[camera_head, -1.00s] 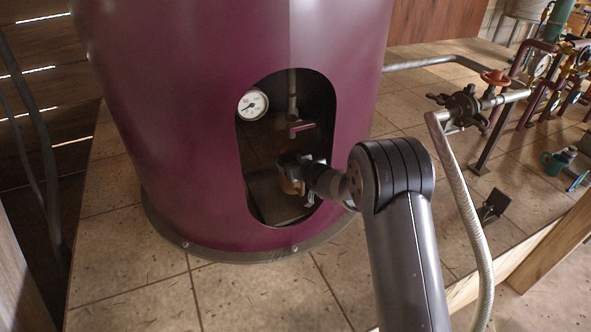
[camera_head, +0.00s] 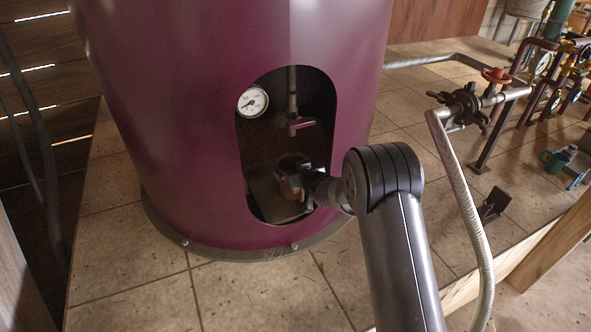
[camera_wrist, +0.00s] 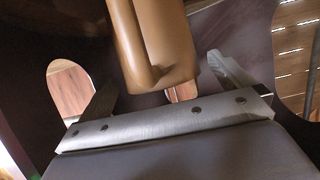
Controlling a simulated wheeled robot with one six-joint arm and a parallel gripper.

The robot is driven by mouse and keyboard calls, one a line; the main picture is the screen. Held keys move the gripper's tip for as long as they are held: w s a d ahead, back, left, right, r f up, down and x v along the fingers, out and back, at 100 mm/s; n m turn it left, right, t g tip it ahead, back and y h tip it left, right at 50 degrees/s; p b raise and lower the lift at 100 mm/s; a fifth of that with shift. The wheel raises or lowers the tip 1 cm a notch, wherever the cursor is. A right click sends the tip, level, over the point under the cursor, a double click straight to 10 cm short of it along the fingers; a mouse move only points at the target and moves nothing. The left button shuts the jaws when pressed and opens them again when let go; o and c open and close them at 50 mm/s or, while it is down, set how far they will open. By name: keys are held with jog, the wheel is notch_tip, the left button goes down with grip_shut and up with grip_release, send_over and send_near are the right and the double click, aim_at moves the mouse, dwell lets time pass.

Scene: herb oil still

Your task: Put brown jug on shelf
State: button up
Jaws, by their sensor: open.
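The brown jug (camera_wrist: 150,45) shows in the wrist view, between the two fingers of my gripper (camera_wrist: 161,68). The fingers are apart, with the jug's smooth brown side and a handle-like part in front of the palm. In the head view my gripper (camera_head: 293,178) reaches through the oval opening of the purple still (camera_head: 190,150). There the jug is mostly hidden by the gripper and shadow. I cannot make out how the jug is supported, and I cannot tell for sure which surface is the shelf.
Inside the opening hang a dial gauge (camera_head: 253,101) and a pipe with a red valve handle (camera_head: 301,124), just above my gripper. The opening's rim is close around my wrist. A pale hose (camera_head: 463,205) and valve (camera_head: 466,106) stand right of my arm.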

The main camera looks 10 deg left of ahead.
jog(key=v, duration=1.2)
jog(key=shift+b, duration=0.45)
jog(key=shift+r, duration=0.1)
jog(key=p+x, duration=0.1)
jog(key=x, duration=1.1)
